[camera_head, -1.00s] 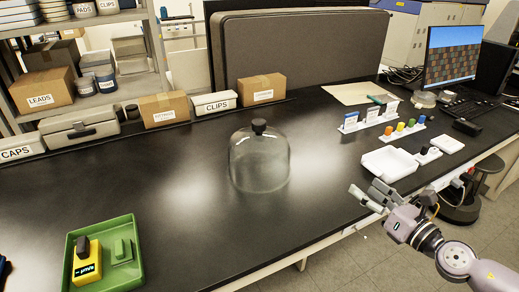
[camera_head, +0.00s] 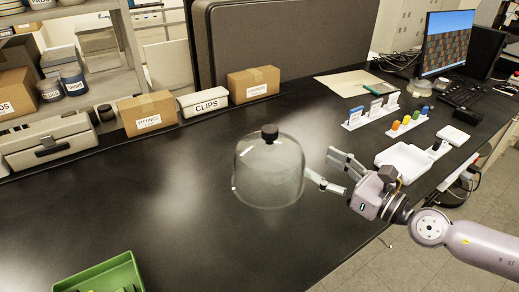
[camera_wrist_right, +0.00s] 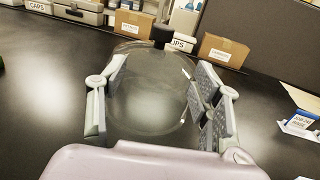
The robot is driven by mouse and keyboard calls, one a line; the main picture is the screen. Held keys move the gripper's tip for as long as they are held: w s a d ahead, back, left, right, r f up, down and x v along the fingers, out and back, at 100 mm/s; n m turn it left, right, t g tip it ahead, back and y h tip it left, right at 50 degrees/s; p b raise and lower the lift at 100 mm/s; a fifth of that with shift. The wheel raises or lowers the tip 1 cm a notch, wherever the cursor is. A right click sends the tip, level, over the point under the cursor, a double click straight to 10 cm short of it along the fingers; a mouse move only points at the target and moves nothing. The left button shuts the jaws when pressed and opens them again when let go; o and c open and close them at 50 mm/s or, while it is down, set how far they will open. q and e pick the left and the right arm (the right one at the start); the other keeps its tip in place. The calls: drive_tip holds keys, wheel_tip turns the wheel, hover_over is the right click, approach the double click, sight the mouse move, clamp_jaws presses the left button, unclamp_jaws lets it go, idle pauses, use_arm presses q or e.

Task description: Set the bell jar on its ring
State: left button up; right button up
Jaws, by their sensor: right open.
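The clear bell jar (camera_head: 262,178), a glass dome with a black knob on top, stands upright on the black bench in the head view. My right gripper (camera_head: 327,170) is open just right of the jar, its fingers pointing left toward the glass. In the right wrist view the jar (camera_wrist_right: 150,92) shows ahead and between the two spread fingers of the gripper (camera_wrist_right: 155,75). I cannot tell whether a finger touches the glass. I cannot make out a separate ring in either view. My left gripper is not in view.
A green tray (camera_head: 95,280) is at the front left. Cardboard boxes (camera_head: 148,113) and a white CLIPS bin (camera_head: 203,103) line the back. A white tray (camera_head: 404,160) and racks of coloured items (camera_head: 408,126) stand at the right. The bench left of the jar is clear.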

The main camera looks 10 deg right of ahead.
sight(276, 137)
drive_tip(key=p+x, duration=0.2)
drive_tip(key=x, duration=0.1)
drive_tip(key=p+x, duration=0.3)
drive_tip(key=x, duration=0.1)
drive_tip(key=p+x, duration=0.3)
drive_tip(key=shift+w+a+r, duration=0.1)
drive_tip(key=shift+a+r, duration=0.05)
drive_tip(key=shift+r, duration=0.15)
drive_tip(key=shift+w+a+f, duration=0.1)
drive_tip(key=shift+w+a, duration=0.15)
drive_tip(key=shift+w, duration=0.1)
drive_tip(key=x, duration=0.4)
drive_tip(key=shift+w+d+p, duration=0.1)
drive_tip(key=shift+w+p, duration=0.25)
drive_tip(key=shift+p, duration=0.05)
drive_tip(key=shift+w+a+f, duration=0.1)
drive_tip(key=shift+w+a, duration=0.1)
drive_tip(key=shift+w, duration=0.1)
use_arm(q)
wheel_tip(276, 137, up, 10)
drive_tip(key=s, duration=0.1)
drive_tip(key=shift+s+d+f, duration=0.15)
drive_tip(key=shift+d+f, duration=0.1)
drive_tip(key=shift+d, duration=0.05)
use_arm(e)
drive_tip(key=shift+s, duration=0.1)
